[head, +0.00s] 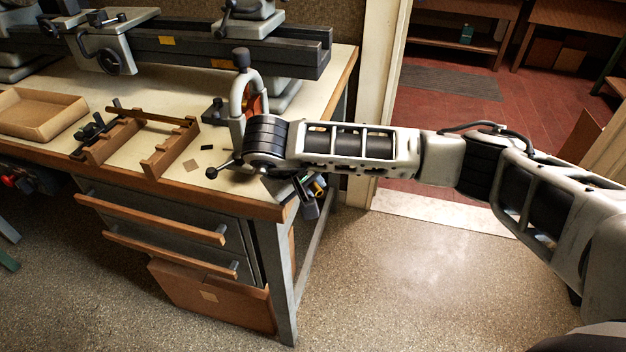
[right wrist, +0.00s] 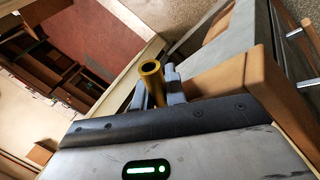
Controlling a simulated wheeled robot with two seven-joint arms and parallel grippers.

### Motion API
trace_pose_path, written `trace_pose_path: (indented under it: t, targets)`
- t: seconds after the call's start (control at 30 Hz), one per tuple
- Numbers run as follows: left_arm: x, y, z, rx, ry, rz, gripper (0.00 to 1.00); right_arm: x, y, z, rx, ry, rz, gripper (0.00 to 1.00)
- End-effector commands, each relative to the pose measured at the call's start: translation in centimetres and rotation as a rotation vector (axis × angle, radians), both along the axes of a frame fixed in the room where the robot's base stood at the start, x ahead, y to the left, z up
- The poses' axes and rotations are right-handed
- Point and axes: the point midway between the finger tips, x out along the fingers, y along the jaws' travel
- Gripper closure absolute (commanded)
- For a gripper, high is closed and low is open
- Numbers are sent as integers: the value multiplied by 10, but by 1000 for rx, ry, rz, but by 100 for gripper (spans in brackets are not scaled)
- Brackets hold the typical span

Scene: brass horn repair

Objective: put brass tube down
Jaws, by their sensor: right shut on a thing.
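The brass tube (right wrist: 152,85) shows in the right wrist view as a short golden cylinder with its open end toward the camera. My right gripper (right wrist: 160,88) is shut on it, one grey finger on each side. In the head view my right arm reaches in from the right, and the right gripper (head: 312,198) hangs by the workbench's front right corner. A small yellow bit of the brass tube (head: 319,187) shows there; the hand hides the rest. My left gripper is in neither view.
The workbench (head: 200,185) carries a wooden rack (head: 170,150) with notched uprights, an empty wooden tray (head: 40,113), a clamp with a grey arch (head: 243,85) and a lathe (head: 190,42) behind. Drawers with wooden handles (head: 150,217) face the front. Open floor (head: 420,270) lies to the right.

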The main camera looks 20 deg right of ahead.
Motion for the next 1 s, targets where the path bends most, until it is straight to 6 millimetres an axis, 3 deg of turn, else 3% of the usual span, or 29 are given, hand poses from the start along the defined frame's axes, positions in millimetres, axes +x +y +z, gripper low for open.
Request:
trace_pose_path:
  t: [0.37,0.4,0.43,0.8,1.0]
  targets:
    - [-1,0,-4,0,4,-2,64,1,-1,-4,0,-4,0,100]
    - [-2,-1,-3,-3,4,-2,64,0,-1,-4,0,-3,-1,81]
    - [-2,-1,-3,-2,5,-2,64,0,-1,-3,0,-3,-1,78]
    - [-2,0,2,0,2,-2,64,0,0,3,0,-3,2,78]
    - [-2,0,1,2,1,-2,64,-9,16,32,1,-7,4,78]
